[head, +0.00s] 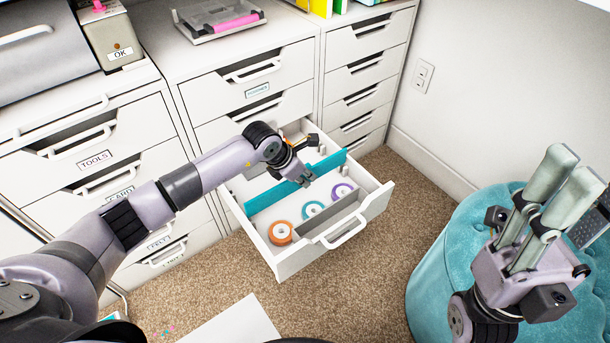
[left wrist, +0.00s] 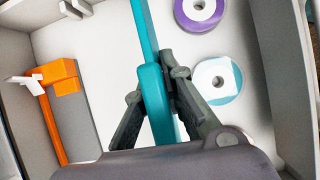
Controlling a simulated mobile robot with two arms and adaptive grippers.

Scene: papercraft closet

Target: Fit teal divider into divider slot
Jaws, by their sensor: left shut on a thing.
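The teal divider (head: 268,197) is a long thin panel standing on edge across the open white drawer (head: 295,268). My left gripper (head: 303,180) is over the drawer and shut on the divider near its middle. In the left wrist view the divider (left wrist: 148,45) runs between the two fingers (left wrist: 158,105). Small pale holders stand inside the drawer, one near the right wall (head: 320,147); I cannot tell whether the divider's ends are seated in a slot. My right gripper (head: 570,170) is raised at the right, with no object visible in it; its opening is unclear.
Tape rolls lie in the drawer's front part: orange (head: 281,232), teal (head: 313,210) and purple (head: 342,191). An orange tool (left wrist: 58,80) lies on the divider's other side. A teal pouf (head: 430,255) stands at right. The carpet (head: 385,235) between them is clear.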

